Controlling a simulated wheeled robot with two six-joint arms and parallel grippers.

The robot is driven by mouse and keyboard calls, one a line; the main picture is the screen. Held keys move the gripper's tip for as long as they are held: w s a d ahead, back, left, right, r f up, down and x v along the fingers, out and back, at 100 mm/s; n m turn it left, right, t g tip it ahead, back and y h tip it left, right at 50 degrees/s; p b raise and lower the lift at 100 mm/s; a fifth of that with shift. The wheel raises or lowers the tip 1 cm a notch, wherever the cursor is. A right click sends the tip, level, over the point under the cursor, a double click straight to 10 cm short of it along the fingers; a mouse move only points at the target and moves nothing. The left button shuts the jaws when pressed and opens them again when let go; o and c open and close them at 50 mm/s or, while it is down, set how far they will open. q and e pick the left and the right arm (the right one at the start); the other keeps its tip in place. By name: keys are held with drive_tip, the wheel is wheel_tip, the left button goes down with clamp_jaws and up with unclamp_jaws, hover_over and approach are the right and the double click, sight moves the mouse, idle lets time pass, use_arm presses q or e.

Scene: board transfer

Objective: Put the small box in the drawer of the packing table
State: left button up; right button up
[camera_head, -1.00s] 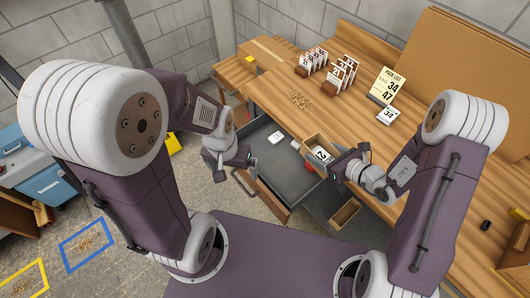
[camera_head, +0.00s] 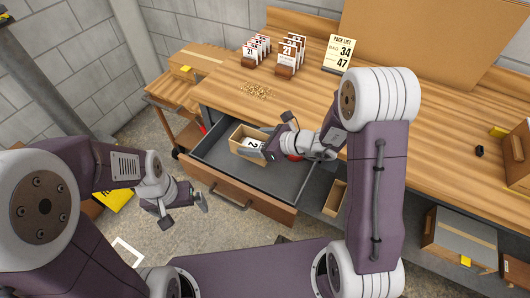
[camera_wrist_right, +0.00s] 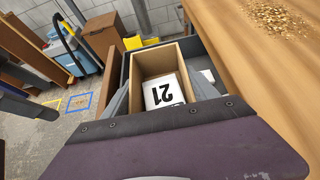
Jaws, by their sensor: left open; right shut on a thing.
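The small box (camera_head: 238,134) is an open wooden box with a white card marked 21 (camera_wrist_right: 165,92) inside. My right gripper (camera_head: 265,146) is shut on it. The box is within the outline of the open drawer (camera_head: 222,186) of the packing table (camera_head: 225,92), toward its back left. I cannot tell whether its underside touches the drawer floor. In the right wrist view, the box (camera_wrist_right: 160,57) stands between the two grey fingers. My left gripper (camera_head: 186,214) is open and empty, left of the drawer front.
Number cards in holders (camera_head: 289,57), a pack list sign (camera_head: 339,54) and a grain pile (camera_head: 254,91) stand on the tabletop. A red object (camera_head: 294,157) shows beside my right wrist.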

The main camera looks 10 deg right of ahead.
wheel_tip(320, 180, down, 5)
drive_tip(key=shift+f+b, duration=0.1)
drive_tip(key=shift+b, duration=0.45)
drive_tip(key=shift+f, duration=0.25)
wheel_tip(320, 180, down, 3)
drive_tip(key=shift+s+f+b, duration=0.1)
drive_tip(key=shift+b, duration=0.3)
drive_tip(key=shift+f, duration=0.45)
drive_tip(key=shift+f, duration=0.1)
drive_tip(key=o, duration=1.4)
drive_tip(key=shift+c, duration=0.2)
